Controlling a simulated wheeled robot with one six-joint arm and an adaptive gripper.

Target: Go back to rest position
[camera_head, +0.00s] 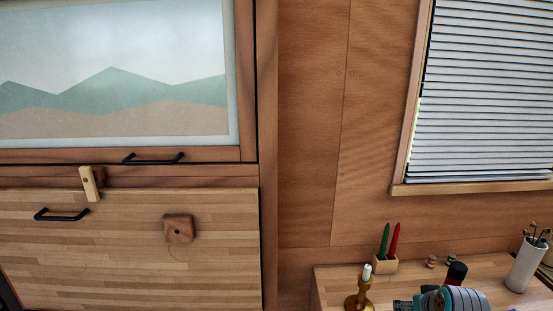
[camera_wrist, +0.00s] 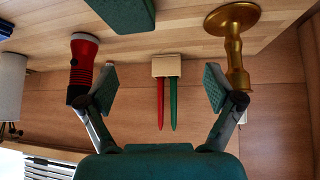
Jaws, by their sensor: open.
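My gripper (camera_wrist: 160,87) is open in the wrist view, its two pads wide apart with nothing held between them. That view shows the scene upside down. A small wooden holder (camera_wrist: 166,66) with a red stick (camera_wrist: 160,105) and a green stick (camera_wrist: 174,105) shows between the pads, farther off. The holder (camera_head: 385,265) also stands on the counter in the head view. Part of my arm (camera_head: 462,300) shows at the bottom edge there; the fingertips are not clearly visible in that view.
A brass candlestick (camera_head: 359,301) with a white candle, a dark flashlight-like item (camera_head: 456,272) and a white vase (camera_head: 524,268) stand on the wooden counter (camera_head: 335,275). In the wrist view, the candlestick (camera_wrist: 236,45) and red flashlight (camera_wrist: 83,62) flank my fingers. Cabinet doors (camera_head: 120,240) are at left.

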